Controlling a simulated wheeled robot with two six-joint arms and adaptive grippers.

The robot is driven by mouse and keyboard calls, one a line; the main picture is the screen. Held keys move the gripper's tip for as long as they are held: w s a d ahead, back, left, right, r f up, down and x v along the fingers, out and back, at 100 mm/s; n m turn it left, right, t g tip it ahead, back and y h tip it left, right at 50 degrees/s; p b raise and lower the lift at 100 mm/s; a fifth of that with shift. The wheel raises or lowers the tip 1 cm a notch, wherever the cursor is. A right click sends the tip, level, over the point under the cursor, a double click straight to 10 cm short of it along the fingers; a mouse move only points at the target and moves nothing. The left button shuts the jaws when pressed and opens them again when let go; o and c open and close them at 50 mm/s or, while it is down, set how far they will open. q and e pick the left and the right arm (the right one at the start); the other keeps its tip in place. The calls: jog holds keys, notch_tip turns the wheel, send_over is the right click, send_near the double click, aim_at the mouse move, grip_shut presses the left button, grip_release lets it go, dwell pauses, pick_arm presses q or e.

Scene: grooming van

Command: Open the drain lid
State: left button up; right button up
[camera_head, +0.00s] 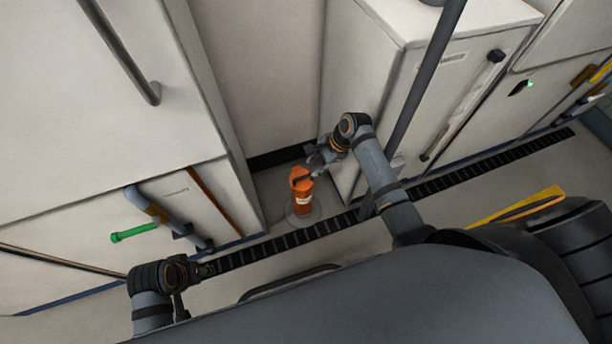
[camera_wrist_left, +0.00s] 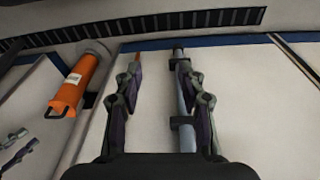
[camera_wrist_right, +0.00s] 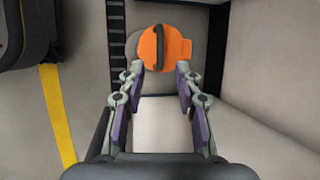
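An orange canister (camera_head: 302,192) with a pale label and a dark handle stands upright on the floor in the recess between the cabinets. A round grey disc (camera_head: 303,216) shows on the floor around its base; this may be the drain lid, mostly covered by the canister. My right gripper (camera_head: 314,164) is beside the top of the canister. In the right wrist view its fingers (camera_wrist_right: 160,72) are apart, with the canister's top (camera_wrist_right: 176,48) just beyond the tips. My left gripper (camera_wrist_left: 158,62) is open and empty, low by the left cabinet.
A slotted dark floor channel (camera_head: 290,240) runs past the disc. A grey pipe with a green handle (camera_head: 135,232) is on the left cabinet front. White cabinet walls (camera_head: 365,80) close in the recess. A yellow strip (camera_head: 515,205) lies at the right.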

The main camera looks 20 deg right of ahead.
aim_at(304, 177)
jog(key=b+x, duration=0.2)
jog(key=x, duration=0.4)
jog(key=shift+d, duration=0.1)
jog(key=shift+w+a+f+b, duration=0.1)
jog(key=shift+a+f+b, duration=0.2)
jog(key=shift+f, duration=0.2)
pick_arm(q)
jog(key=f, duration=0.1)
jog(key=d+f+t, duration=0.1)
jog(key=w+f+t, duration=0.1)
jog(key=f, duration=0.1)
jog(key=shift+d+h, duration=0.2)
jog(key=shift+h, duration=0.2)
pick_arm(e)
grip_shut()
